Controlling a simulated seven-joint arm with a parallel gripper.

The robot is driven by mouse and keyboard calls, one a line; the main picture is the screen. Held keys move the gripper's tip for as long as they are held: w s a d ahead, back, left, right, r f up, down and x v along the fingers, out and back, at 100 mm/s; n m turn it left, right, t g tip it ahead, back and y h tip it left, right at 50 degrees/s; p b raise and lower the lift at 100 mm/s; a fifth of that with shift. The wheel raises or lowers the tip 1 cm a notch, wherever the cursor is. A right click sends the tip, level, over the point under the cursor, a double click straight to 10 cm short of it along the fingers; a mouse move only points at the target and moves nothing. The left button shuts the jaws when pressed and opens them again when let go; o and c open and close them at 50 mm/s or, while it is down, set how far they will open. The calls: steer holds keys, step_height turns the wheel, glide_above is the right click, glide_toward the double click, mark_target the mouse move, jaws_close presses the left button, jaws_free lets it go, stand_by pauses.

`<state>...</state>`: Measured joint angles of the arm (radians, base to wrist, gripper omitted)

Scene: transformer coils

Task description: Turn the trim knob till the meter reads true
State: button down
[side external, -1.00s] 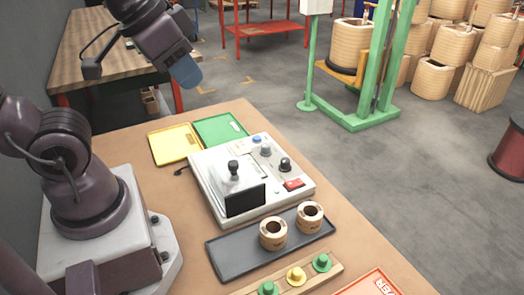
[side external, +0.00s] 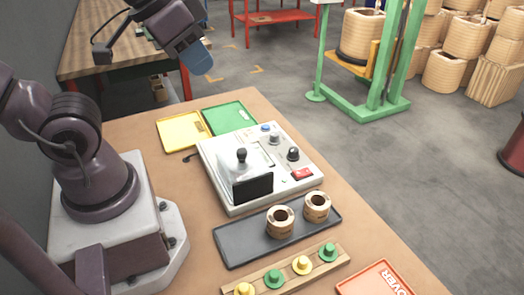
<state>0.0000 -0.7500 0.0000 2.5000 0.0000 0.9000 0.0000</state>
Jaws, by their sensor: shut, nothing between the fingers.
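A light grey test unit (side external: 222,180) sits on the brown table. Its right part carries a grey knob (side external: 274,138) and a black knob (side external: 293,153); I cannot tell which is the trim knob. A dark rectangular panel (side external: 252,188) stands at its front, perhaps the meter; no reading is legible. A black ball-topped handle (side external: 241,155) stands behind the panel. My gripper (side external: 199,62), with a blue end, is shut and empty, high above the far part of the table and apart from the unit.
Yellow (side external: 183,132) and green (side external: 230,117) trays lie behind the unit. In front, a dark tray (side external: 242,245) holds two coils (side external: 280,221), and a wooden rack (side external: 312,268) holds green and yellow pegs. An orange tray (side external: 375,280) lies at the front right.

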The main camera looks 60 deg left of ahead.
stand_by(0.3)
steer(key=c, duration=1.6)
jaws_free()
steer(key=o, duration=0.4)
steer(key=shift+w+f, duration=0.15)
steer(key=shift+f, duration=0.25)
steer(key=o, duration=0.3)
steer(key=shift+w+a+f+n+g, duration=0.15)
steer(key=shift+w+a+f+g, duration=0.1)
steer(key=shift+w+f+g, duration=0.25)
steer(key=shift+w+a+f+n+g, duration=0.2)
steer(key=shift+w+f+g, duration=0.15)
steer(key=shift+f+g, duration=0.2)
steer(key=shift+o, duration=0.2)
steer(key=n+g, duration=0.3)
steer(key=n, duration=0.4)
glide_toward(275, 133)
step_height(275, 133, down, 10)
steer(key=shift+w+r, duration=0.1)
steer(key=shift+w, duration=0.05)
